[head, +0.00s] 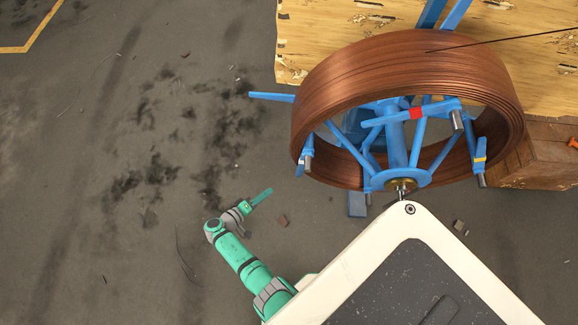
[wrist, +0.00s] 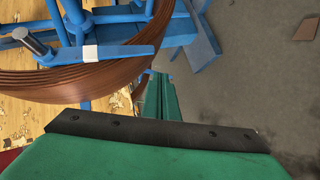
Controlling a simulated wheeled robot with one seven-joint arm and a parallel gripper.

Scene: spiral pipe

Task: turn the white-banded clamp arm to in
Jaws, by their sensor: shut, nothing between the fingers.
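The white-banded clamp arm (wrist: 90,53) is a blue bar with a white band and a silver pin, set against the copper coil in the wrist view. In the head view it shows small at the coil's lower left (head: 301,168), partly hard to make out. The copper pipe coil (head: 400,75) sits on a blue reel (head: 396,150). My gripper (head: 264,194) is shut and empty, to the left of and below the clamp arm, apart from it. In the wrist view its green fingers (wrist: 160,97) are just below the bar's right end.
A red-banded clamp arm (head: 415,113) and a yellow-banded one (head: 480,158) are on the reel's other sides. A wooden crate (head: 330,25) stands behind the coil. A blue bar (head: 271,96) sticks out left. The floor (head: 130,150) left is largely clear.

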